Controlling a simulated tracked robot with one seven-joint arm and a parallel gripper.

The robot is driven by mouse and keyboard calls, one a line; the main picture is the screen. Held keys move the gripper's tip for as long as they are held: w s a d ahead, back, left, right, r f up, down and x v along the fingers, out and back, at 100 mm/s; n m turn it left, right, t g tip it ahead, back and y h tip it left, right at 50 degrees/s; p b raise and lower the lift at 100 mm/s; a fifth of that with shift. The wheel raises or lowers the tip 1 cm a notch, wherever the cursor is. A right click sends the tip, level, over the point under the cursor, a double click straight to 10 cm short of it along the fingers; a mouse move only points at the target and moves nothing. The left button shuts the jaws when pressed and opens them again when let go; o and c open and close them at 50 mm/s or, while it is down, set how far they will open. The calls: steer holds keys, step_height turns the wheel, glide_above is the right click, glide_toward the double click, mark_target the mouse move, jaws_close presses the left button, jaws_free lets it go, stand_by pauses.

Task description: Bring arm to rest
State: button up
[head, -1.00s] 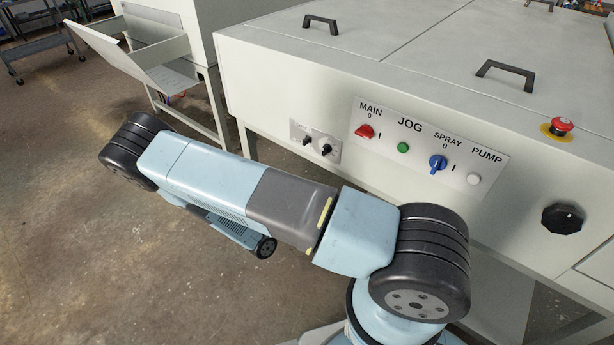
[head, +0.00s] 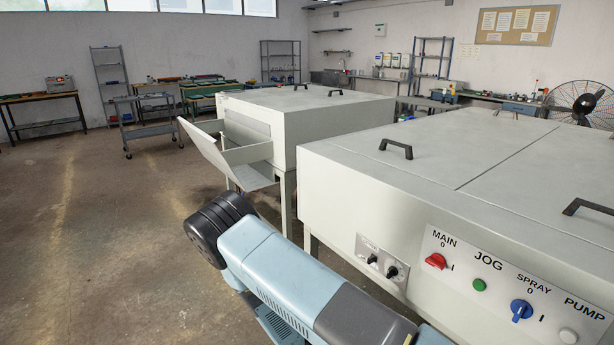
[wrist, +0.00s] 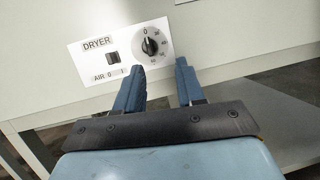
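My gripper (wrist: 162,80) shows in the wrist view with its two blue fingers apart and nothing between them. It points at the machine's side, just below the dryer panel (wrist: 98,68), which has a dark AIR switch (wrist: 113,58) and a round black dial (wrist: 150,45). In the head view my blue-grey arm stretches along the bottom, beside the front of the plate processor (head: 420,170); my gripper is out of that view.
The control panel (head: 510,290) has a red MAIN knob (head: 436,261), a green JOG button (head: 479,285) and a blue SPRAY knob (head: 521,309). A second machine (head: 310,120) with a tilted tray (head: 215,160) stands behind. The floor (head: 80,240) at left is open.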

steer(key=s+d+r+m+g+y, duration=0.2)
steer(key=r+m+g+y, duration=0.1)
steer(key=r+m+g, duration=0.3)
steer(key=s+d+r+m+g+y, duration=0.2)
steer(key=d+r+m+g+y, duration=0.15)
steer(key=r, duration=0.55)
steer(key=s+d+r+m+g+y, duration=0.2)
steer(key=r+m+g+y, duration=0.15)
steer(key=r+m, duration=0.3)
steer(key=s+r+m+t+y, duration=0.3)
steer(key=s+r, duration=0.4)
steer(key=r, duration=0.3)
steer(key=s+r+m+t+y, duration=0.3)
steer(key=s+r+t+y, duration=0.2)
steer(key=r, duration=0.6)
steer(key=shift+s+r+m+y, duration=0.25)
steer(key=shift+s+m+y, duration=0.25)
steer(key=shift+s, duration=0.7)
steer(key=shift+d, duration=0.2)
